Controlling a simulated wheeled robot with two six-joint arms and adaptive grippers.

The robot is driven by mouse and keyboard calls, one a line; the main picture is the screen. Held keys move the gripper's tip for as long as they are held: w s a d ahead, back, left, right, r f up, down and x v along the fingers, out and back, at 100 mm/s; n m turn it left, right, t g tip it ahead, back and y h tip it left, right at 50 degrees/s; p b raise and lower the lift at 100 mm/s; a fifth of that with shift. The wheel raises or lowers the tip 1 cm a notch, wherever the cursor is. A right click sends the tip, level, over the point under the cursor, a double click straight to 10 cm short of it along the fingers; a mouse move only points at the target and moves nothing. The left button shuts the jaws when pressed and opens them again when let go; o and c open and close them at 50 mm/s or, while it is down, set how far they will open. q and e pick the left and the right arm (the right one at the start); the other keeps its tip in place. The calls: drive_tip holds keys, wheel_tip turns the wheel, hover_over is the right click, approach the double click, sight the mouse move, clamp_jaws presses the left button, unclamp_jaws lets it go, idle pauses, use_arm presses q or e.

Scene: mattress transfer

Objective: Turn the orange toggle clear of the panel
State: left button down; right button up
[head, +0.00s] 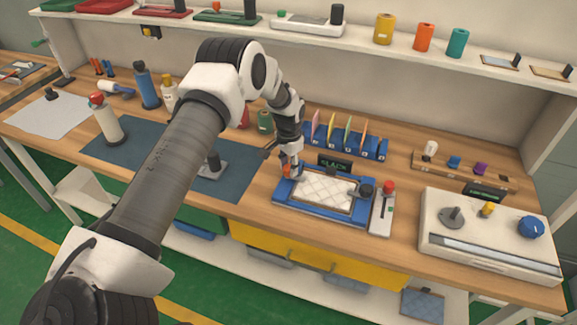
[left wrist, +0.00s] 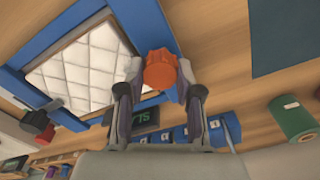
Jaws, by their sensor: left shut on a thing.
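The orange toggle (left wrist: 161,69) is a ribbed knob at a corner of the blue frame in the left wrist view. It also shows in the head view (head: 287,170), partly hidden by the gripper. My left gripper (left wrist: 157,82) is shut on the toggle, one finger on each side of it; in the head view the gripper (head: 289,166) points down at the frame's far left corner. The white quilted panel (head: 322,191) lies inside the blue frame (head: 291,209). In the left wrist view the panel (left wrist: 82,68) is beside the toggle. My right gripper is not in view.
A black knob (head: 367,190) sits at the frame's right side. A red-topped lever unit (head: 381,214) stands just right of it. A small dark sign (head: 334,163) and a blue rack (head: 318,142) stand behind. A white control box (head: 487,240) is farther right.

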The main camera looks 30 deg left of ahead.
use_arm(q)
drive_tip(key=n, duration=0.3)
drive_tip(key=shift+s+f+b, duration=0.1)
drive_tip(key=shift+f+b, duration=0.2)
drive_tip(key=shift+b, duration=0.1)
drive_tip(key=n, duration=0.4)
drive_tip(key=shift+n, duration=0.3)
drive_tip(key=n, duration=0.4)
drive_tip(key=shift+r, duration=0.1)
drive_tip(key=n, duration=0.5)
drive_tip(key=shift+n, duration=0.3)
